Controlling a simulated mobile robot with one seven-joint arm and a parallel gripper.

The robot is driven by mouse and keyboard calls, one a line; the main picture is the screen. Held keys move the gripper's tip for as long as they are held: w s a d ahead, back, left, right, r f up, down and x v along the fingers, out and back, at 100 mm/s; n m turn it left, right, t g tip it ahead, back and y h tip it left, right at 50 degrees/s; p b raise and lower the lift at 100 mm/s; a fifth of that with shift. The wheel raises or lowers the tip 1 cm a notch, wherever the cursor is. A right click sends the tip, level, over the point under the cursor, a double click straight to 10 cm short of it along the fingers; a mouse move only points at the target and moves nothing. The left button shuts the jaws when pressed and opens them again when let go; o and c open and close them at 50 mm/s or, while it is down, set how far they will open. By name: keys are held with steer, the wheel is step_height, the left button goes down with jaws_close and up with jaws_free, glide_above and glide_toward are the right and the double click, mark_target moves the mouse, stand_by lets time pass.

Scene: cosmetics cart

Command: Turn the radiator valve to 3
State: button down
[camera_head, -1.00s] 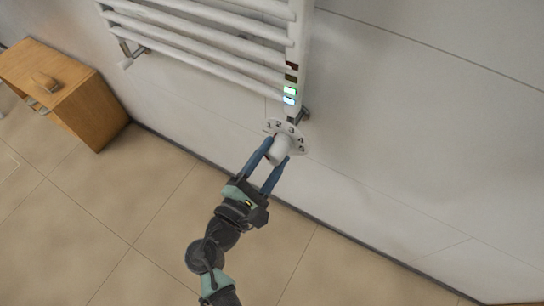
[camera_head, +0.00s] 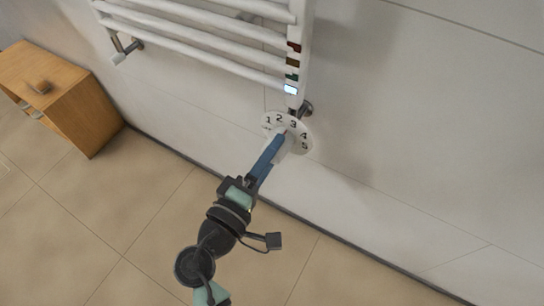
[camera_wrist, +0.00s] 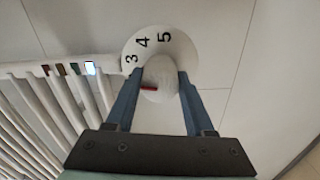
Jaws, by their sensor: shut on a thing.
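My gripper (camera_wrist: 157,84) is shut on the knob, one blue finger on each side. In the head view, my gripper (camera_head: 279,147) shows its fingers nearly in line, covering much of the knob. The wrist view shows 3, 4 and 5; the others are hidden.
A white towel radiator (camera_head: 205,38) is above the valve. Its post has coloured marks, with only the lowest light (camera_head: 291,89) glowing pale blue. A wooden cabinet (camera_head: 98,118) stands at left. The tiled floor (camera_head: 130,210) in front is clear.

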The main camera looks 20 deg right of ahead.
steer(key=shift+a+f+m+b, duration=0.1)
steer(key=shift+m+b, duration=0.35)
steer(key=shift+m, duration=0.35)
steer(key=shift+c, duration=1.3)
jaws_free()
steer(key=p+v, duration=0.3)
steer(key=v, duration=1)
